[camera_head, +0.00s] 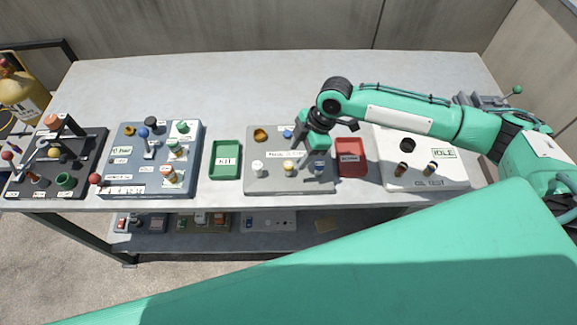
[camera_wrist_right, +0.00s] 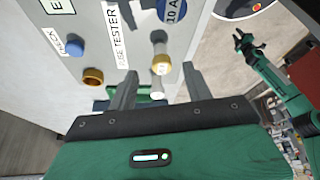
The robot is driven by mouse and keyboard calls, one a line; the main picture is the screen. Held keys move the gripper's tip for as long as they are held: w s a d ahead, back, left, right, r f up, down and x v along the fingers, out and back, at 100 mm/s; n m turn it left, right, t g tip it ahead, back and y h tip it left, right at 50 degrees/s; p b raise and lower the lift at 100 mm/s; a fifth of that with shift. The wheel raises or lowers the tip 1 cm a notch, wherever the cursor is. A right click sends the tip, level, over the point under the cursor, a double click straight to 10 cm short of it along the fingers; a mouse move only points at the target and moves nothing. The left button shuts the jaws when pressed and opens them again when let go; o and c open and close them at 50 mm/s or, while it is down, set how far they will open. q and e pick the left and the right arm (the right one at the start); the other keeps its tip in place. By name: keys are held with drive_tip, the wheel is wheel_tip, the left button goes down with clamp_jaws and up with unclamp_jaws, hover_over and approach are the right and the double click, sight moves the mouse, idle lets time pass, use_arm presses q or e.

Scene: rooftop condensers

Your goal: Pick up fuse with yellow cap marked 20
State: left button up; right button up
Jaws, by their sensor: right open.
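The fuse with the yellow cap (camera_head: 289,166) stands on the grey fuse tester board (camera_head: 262,186). In the right wrist view, the yellow cap (camera_wrist_right: 161,68) shows in the gap between my fingers. A white-capped piece (camera_wrist_right: 157,91) appears just below it there, and stands to its left in the head view (camera_head: 257,167). My right gripper (camera_head: 308,148) is open and empty above the right part of the board; its fingers (camera_wrist_right: 160,82) are apart from the cap.
A blue button (camera_wrist_right: 75,45) and brass socket (camera_wrist_right: 92,77) sit on the board's far side. A green tray (camera_head: 226,174) stands left of the board, a red tray (camera_head: 352,171) right. The table behind is clear.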

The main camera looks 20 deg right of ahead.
sight(289, 164)
drive_tip(key=shift+a+f+p, duration=0.35)
drive_tip(key=shift+a, duration=0.05)
drive_tip(key=p+x, duration=0.1)
drive_tip(key=x, duration=0.2)
drive_tip(key=shift+a+f+p, duration=0.1)
drive_tip(key=shift+a+p, duration=0.3)
drive_tip(key=shift+a, duration=0.1)
drive_tip(key=shift+a+f, duration=0.15)
drive_tip(key=shift+f, duration=0.3)
drive_tip(key=c, duration=1.1)
